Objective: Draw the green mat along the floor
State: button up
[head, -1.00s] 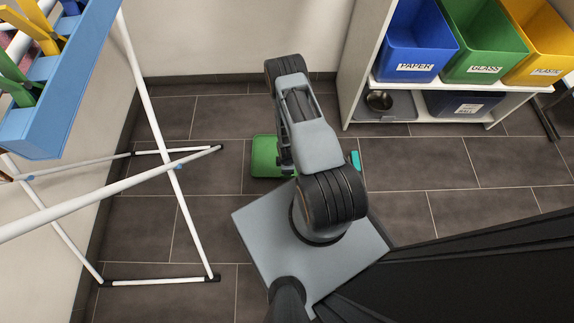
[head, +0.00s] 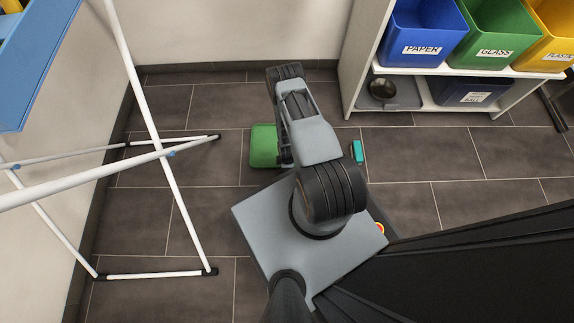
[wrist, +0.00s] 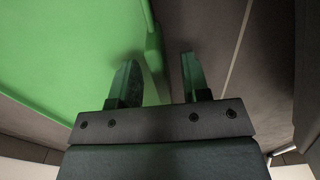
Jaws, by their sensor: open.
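The green mat (head: 264,146) lies on the dark tiled floor, partly hidden behind my arm in the head view. In the wrist view the mat (wrist: 60,45) fills the upper left, and a raised green strip (wrist: 154,50) runs along its right edge. My gripper (wrist: 158,65) is open in the wrist view. Its left finger overlaps the mat in the picture, its right finger is over dark floor, and the strip shows between them. Whether either finger touches it, I cannot tell. In the head view my arm hides the gripper.
A small teal object (head: 357,150) lies on the floor right of my arm. A white drying rack (head: 165,170) stands at left, its feet on the floor. A white shelf (head: 362,60) with recycling bins stands at upper right. Bare floor (head: 415,155) lies to the right.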

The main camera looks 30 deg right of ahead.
jog(key=shift+c, duration=0.2)
grip_shut()
jog(key=c, duration=0.6)
grip_release()
grip_shut()
